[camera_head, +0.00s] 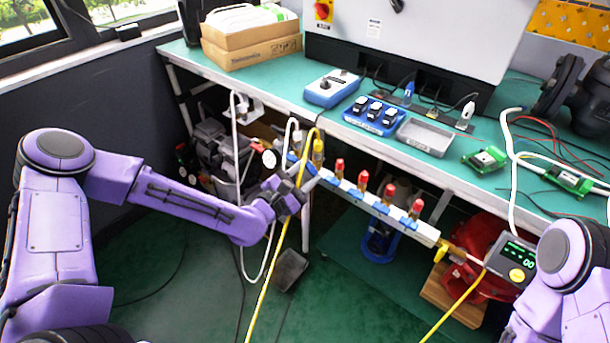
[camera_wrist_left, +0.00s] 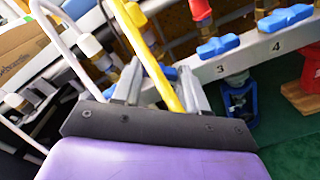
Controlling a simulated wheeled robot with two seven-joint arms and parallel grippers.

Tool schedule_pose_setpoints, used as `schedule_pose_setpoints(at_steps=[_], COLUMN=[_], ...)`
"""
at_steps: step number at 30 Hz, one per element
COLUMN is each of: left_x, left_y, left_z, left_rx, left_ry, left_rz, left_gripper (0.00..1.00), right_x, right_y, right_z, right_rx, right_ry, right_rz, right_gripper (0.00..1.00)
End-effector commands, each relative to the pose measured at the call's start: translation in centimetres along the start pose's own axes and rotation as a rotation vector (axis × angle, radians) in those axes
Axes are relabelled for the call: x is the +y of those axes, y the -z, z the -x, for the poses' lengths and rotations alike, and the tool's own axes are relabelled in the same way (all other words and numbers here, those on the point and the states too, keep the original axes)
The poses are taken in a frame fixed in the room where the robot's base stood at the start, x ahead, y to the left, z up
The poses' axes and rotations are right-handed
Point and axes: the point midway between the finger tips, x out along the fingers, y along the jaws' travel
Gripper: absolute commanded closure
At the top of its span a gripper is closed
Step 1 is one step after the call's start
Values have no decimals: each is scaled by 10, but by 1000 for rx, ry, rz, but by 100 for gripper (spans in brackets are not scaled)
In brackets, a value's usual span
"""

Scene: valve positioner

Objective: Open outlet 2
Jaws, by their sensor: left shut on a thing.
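The white manifold (camera_head: 372,203) runs under the bench's front edge, with blue valve handles and upright outlets. Labels 3 and 4 show on it in the left wrist view (camera_wrist_left: 262,52). Left of 3, by its place outlet 2, is the outlet with a yellow fitting (camera_head: 318,147) and yellow hose (camera_wrist_left: 163,82). My left gripper (camera_head: 309,172) is at this outlet. In the left wrist view its fingers (camera_wrist_left: 160,82) are around a blue handle (camera_wrist_left: 170,73), mostly hidden by the finger and the yellow hose in front. The handle's angle is unclear. My right gripper is out of the picture.
Red-capped outlets (camera_head: 363,180) stand along the manifold to the right. A white hose (camera_head: 236,130) hangs left of the gripper. A gauge with a green display (camera_head: 512,258) is at the manifold's right end. The bench top (camera_head: 290,92) is above; open green floor lies below.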

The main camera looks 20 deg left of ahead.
Motion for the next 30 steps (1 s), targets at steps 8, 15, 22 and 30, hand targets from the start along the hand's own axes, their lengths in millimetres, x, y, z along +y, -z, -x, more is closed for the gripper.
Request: schedule_pose_setpoints(at_steps=[8, 15, 22, 30], left_x=[-1, -1, -1, -1], left_y=[0, 1, 0, 1], left_z=[0, 0, 0, 0], left_rx=[-1, 0, 0, 1], left_ry=[0, 0, 0, 0], left_rz=[-260, -487, -679, -835], left_gripper=[88, 88, 88, 88], right_x=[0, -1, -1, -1], right_y=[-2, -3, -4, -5], right_z=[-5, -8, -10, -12], right_rx=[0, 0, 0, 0], right_ry=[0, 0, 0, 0], right_rz=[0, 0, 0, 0], right_gripper=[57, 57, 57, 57])
